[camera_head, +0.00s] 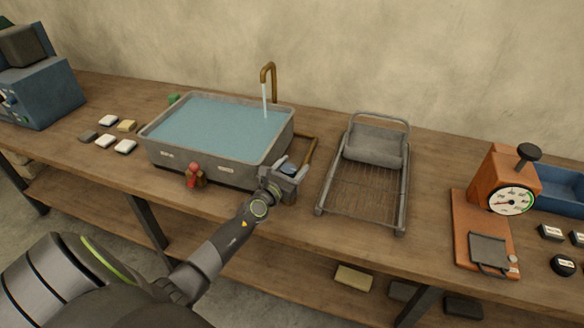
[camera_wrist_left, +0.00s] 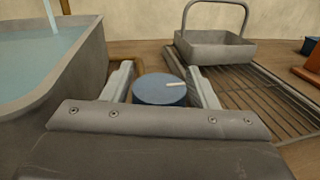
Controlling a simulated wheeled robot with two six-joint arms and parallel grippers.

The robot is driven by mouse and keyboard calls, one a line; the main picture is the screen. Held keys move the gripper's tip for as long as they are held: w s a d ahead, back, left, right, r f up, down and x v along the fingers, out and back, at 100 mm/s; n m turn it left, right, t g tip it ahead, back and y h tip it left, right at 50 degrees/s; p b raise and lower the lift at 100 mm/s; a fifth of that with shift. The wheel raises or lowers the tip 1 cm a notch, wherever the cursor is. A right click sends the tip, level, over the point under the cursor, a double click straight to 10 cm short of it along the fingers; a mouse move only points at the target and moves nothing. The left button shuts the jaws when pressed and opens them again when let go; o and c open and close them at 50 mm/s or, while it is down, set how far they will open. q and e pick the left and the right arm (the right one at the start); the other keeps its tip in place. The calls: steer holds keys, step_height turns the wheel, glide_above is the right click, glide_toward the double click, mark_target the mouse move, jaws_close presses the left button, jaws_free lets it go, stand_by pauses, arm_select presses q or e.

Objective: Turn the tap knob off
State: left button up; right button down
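The tap knob (camera_wrist_left: 160,90) is a round blue disc with a white mark pointing to the right of the left wrist view. In the head view it is small and partly hidden by my gripper. A brown tap (camera_head: 268,78) stands behind the grey basin (camera_head: 225,172), and a stream of water runs from its spout. My left gripper (camera_head: 288,168) is at the basin's front right corner. Its two fingers (camera_wrist_left: 161,82) stand apart on either side of the knob, with slight gaps visible. My right gripper is not in view.
A wire rack (camera_head: 365,185) with a grey tray stands right of the knob. A red valve (camera_head: 194,174) is on the basin's front. An orange scale (camera_head: 500,195) is farther right. Several small blocks lie left of the basin. A brown pipe (camera_head: 309,155) runs beside the basin.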

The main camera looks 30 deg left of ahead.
arm_select(q)
steer(key=c, duration=0.7)
